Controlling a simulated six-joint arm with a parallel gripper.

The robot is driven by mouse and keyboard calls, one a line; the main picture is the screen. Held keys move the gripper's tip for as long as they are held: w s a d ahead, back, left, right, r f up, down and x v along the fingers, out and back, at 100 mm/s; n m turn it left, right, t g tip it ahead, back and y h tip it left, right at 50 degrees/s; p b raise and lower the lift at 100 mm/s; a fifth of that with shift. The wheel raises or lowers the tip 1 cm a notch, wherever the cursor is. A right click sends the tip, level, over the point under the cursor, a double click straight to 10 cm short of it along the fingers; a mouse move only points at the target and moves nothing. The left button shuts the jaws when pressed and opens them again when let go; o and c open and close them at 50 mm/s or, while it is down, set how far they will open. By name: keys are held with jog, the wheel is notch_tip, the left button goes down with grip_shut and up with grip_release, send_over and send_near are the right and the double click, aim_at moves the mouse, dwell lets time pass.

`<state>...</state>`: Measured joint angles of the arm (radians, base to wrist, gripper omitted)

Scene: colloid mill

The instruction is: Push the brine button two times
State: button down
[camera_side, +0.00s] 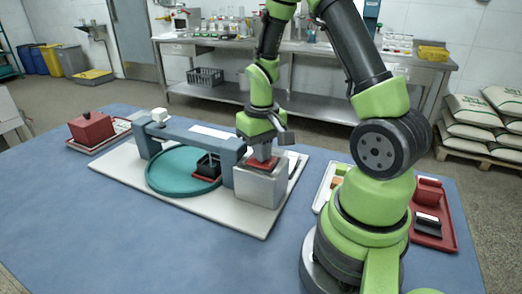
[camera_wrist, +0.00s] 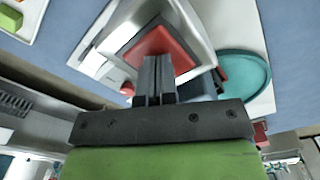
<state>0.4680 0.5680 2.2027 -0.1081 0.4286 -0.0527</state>
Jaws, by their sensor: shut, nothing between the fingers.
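A red square button (camera_side: 262,164) sits on top of a light grey box at the right end of the white base plate (camera_side: 246,228). No readable label marks it as the brine button. It also shows in the wrist view (camera_wrist: 180,46). My gripper (camera_side: 261,156) is shut and empty, pointing down directly over the red button. In the wrist view the closed fingers (camera_wrist: 155,62) overlap the red pad and hide part of it. The tips are at or just above its surface; I cannot tell whether they touch.
A teal round turntable (camera_side: 165,182) lies left of the box under a blue-grey bridge (camera_side: 190,139). A small black container (camera_side: 208,163) stands on it. A red block (camera_side: 91,128) sits far left. A red tray (camera_side: 447,235) lies right. The front left table is clear.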

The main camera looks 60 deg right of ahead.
jog(key=shift+r, duration=3.8)
jog(key=shift+f, duration=1.65)
